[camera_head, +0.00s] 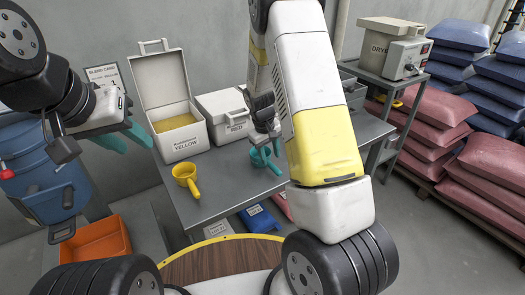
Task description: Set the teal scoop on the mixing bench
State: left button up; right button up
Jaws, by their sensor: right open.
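The teal scoop (262,157) is on the grey mixing bench (225,185), right of the middle, with its handle pointing toward the lower right. My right gripper (267,139) is open just above and behind the scoop. My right arm hides part of that gripper, so I cannot tell whether it touches the scoop. My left gripper (126,140) has teal fingers spread apart. It is open and empty, left of the bench and away from the scoop.
A yellow scoop (186,177) lies on the bench before an open bin (182,147) of yellow powder. A lidded RED bin (228,130) stands beside it. A dryer (393,58) sits on a side table. Sacks (430,112) are stacked at right; an orange crate (96,242) is at lower left.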

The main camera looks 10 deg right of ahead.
jog(key=s+a+r+m+t+y, duration=0.1)
jog(key=s+r+y, duration=0.1)
jog(key=s+r, duration=0.65)
jog(key=s+a+r+m+t+y, duration=0.1)
jog(key=s+a+r, duration=0.15)
jog(key=r, duration=1.15)
jog(key=s+r+t, duration=0.1)
jog(key=s+r, duration=0.2)
jog(key=s, duration=0.4)
jog(key=s+a+r+m+t+y, duration=0.1)
jog(key=s+r+t, duration=0.1)
jog(key=s, duration=0.6)
jog(key=shift+s+r, duration=0.2)
jog(key=shift+r, duration=0.7)
jog(key=shift+a, duration=0.15)
jog(key=shift+c, duration=0.5)
